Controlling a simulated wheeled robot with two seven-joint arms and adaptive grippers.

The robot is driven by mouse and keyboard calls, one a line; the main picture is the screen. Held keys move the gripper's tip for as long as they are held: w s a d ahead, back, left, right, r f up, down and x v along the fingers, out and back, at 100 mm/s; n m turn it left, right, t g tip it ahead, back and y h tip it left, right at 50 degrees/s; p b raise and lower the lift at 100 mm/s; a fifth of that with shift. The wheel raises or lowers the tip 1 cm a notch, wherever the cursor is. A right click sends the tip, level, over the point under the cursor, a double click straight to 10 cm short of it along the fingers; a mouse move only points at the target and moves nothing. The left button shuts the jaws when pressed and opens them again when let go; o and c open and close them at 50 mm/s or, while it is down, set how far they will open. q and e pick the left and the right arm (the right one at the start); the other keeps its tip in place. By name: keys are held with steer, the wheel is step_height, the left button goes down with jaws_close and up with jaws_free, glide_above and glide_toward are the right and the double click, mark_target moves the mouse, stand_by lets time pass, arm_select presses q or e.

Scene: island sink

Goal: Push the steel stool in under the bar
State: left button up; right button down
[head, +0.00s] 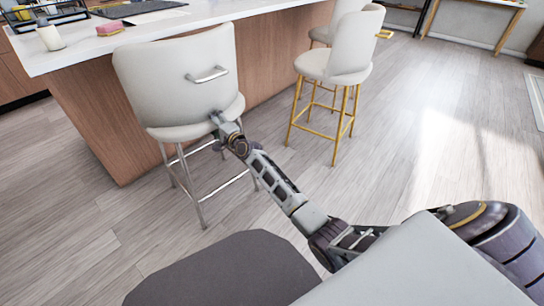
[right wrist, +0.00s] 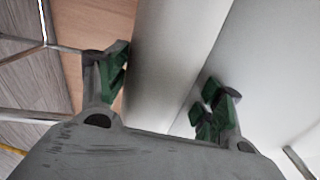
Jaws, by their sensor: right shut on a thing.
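The steel stool (head: 180,75) has a white seat and backrest, a chrome handle on the back and chrome legs. It stands upright beside the bar (head: 90,62), with its backrest away from the bar and the seat's far edge hidden. My right gripper (head: 217,121) is at the lower right of the backrest, close to the seat. In the right wrist view its two green-padded fingers (right wrist: 160,92) stand either side of a white part of the stool (right wrist: 172,60), shut on it. I cannot tell exactly which edge is held. My left gripper is not in view.
A white stool with gold legs (head: 338,60) stands to the right along the bar, with another (head: 318,33) behind it. A soap bottle (head: 50,36), a pink sponge (head: 110,28) and a rack are on the counter. The wooden floor (head: 420,120) at right is clear.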

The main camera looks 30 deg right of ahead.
steer(key=shift+s+a+f, duration=0.1)
steer(key=shift+a+f, duration=0.05)
steer(key=shift+f, duration=0.35)
steer(key=shift+c, duration=1.2)
jaws_free()
steer(key=shift+r, duration=0.3)
steer(key=shift+d+r, duration=0.15)
steer(key=shift+d, duration=0.05)
steer(key=shift+p, duration=0.3)
